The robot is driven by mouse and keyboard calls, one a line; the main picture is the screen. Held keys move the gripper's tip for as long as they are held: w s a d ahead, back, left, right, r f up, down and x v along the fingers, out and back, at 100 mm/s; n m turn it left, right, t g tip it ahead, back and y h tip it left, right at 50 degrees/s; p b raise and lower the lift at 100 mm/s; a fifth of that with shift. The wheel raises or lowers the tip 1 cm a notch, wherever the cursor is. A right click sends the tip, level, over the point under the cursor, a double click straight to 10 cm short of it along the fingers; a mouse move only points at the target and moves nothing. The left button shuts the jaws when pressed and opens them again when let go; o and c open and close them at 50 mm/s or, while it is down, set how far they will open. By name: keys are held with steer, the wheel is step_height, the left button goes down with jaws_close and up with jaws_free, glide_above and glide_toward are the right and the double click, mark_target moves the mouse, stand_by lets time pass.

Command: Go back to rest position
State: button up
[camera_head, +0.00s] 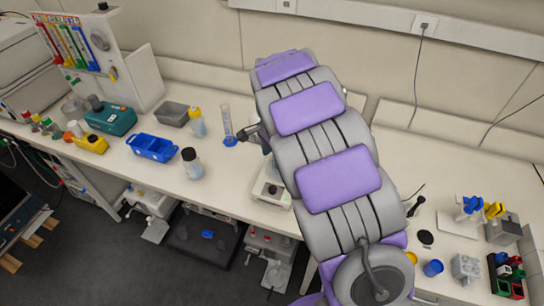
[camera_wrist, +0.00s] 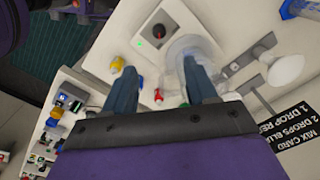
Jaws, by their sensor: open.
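My gripper (camera_wrist: 160,66) shows in the wrist view as two blue-grey fingers set apart, with nothing held between them. A pale device (camera_wrist: 118,48) with a small green light and a dark knob lies beyond the fingers. A clear round vessel (camera_wrist: 208,48) shows behind and beside the right finger; I cannot tell whether they touch. In the head view my grey and purple arm reaches over the bench, and I cannot make out the gripper there. A white device (camera_head: 270,190) on the bench is partly hidden by my arm.
At right are a blue cup (camera_head: 433,268) and a grey block (camera_head: 466,268). The wall is close behind.

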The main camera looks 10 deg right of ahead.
stand_by(0.3)
steer(key=s+d+r+n+g+b, duration=0.1)
steer(key=s+d+r+n+b, duration=0.15)
steer(key=s, duration=0.65)
steer(key=s+d+r+n+b, duration=0.1)
steer(key=s+r+n+b, duration=0.15)
steer(key=s, duration=0.65)
steer(key=s+f+n+g+b, duration=0.1)
steer(key=s+n, duration=0.7)
steer(key=s, duration=1.2)
steer(key=shift+s+a+f+b, duration=0.2)
steer(key=shift+a+f+b, duration=0.05)
steer(key=shift+f+b, duration=0.55)
